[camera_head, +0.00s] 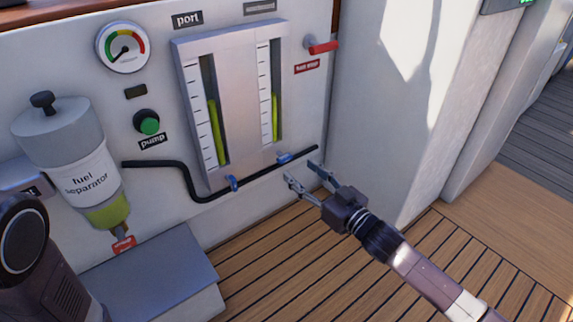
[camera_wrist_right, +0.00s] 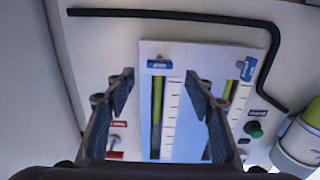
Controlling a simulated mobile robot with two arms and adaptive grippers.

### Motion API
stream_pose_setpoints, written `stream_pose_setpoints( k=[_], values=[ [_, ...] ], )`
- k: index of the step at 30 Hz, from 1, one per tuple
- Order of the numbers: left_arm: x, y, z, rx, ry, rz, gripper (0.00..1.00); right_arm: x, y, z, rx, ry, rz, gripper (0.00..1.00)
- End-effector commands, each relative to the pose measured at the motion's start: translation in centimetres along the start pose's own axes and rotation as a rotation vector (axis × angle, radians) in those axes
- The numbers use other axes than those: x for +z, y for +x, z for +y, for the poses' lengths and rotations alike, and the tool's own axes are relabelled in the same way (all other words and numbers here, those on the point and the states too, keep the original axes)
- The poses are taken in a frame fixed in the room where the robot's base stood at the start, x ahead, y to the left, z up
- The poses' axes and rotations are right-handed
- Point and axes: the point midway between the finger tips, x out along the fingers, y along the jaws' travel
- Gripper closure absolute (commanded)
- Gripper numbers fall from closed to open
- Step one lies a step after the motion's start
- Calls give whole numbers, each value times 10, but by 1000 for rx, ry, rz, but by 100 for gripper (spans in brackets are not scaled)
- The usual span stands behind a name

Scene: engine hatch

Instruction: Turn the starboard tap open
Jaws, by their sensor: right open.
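The starboard tap (camera_head: 284,158) is a small blue handle at the foot of the right-hand gauge tube, by the black pipe. In the right wrist view the same blue tap (camera_wrist_right: 159,64) shows ahead, between the finger lines. The port tap (camera_head: 233,183) is a similar blue handle under the left tube; it also shows in the wrist view (camera_wrist_right: 248,68). My right gripper (camera_head: 300,173) is open and empty, just right of and below the starboard tap, apart from it. In the wrist view its fingers (camera_wrist_right: 160,82) stand wide. My left gripper is not in view.
The gauge panel (camera_head: 233,105) holds two tubes with yellow-green liquid. A black pipe (camera_head: 163,163) runs beneath it. A red lever (camera_head: 322,47) sits at upper right, a green pump button (camera_head: 149,126) and fuel separator (camera_head: 88,175) at left. The wooden floor (camera_head: 270,270) is clear.

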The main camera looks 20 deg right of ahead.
Motion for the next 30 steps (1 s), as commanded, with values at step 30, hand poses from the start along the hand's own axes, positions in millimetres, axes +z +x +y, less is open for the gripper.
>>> stream_pose_setpoints(
  k=[30],
  values=[
    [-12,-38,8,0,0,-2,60,0,66,0,1,0,-1,55]
  ],
)
